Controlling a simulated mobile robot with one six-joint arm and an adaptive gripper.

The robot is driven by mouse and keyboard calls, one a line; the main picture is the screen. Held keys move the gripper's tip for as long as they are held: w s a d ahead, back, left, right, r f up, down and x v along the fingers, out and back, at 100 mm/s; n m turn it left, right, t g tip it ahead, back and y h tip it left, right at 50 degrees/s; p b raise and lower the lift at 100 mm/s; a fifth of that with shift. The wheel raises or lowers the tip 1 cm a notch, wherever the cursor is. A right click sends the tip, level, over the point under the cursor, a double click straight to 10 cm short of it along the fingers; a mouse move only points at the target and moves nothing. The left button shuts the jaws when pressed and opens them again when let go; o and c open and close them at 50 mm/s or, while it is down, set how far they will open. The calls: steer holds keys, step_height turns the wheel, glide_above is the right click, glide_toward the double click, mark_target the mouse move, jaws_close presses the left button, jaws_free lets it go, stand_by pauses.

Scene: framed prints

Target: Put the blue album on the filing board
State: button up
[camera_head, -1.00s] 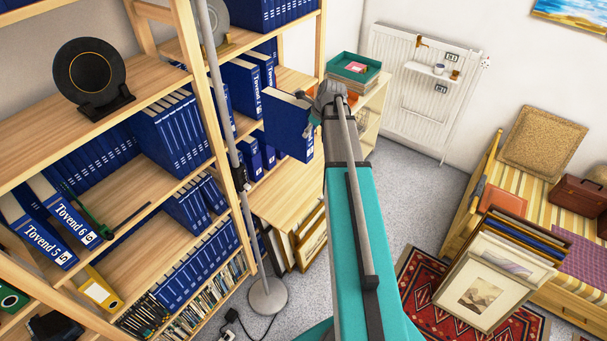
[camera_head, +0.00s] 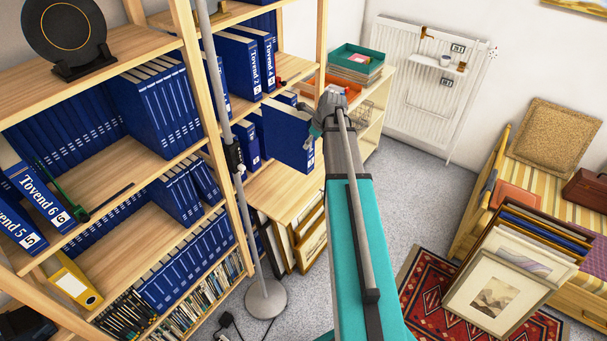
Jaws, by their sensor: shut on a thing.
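The blue album (camera_head: 287,138) is a blue binder with pale page edges, held upright in the air at the middle of the view. My gripper (camera_head: 314,128) is shut on its right side. The fingertips are small and partly hidden by the wrist. A bare light-wood board (camera_head: 285,187) lies below the album, above a rack of framed prints; I cannot tell for sure that this is the filing board. A gap between album and board is hard to judge.
A lamp pole (camera_head: 232,150) stands left of the album. The tall shelf (camera_head: 190,60) holds several blue binders. A low shelf unit with a green tray (camera_head: 358,58) stands behind my gripper. Framed prints (camera_head: 515,265) lean at right, on a red rug (camera_head: 430,290).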

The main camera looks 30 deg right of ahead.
mark_target(311, 156)
steer(key=shift+f+b, duration=3)
steer(key=shift+f, duration=0.6)
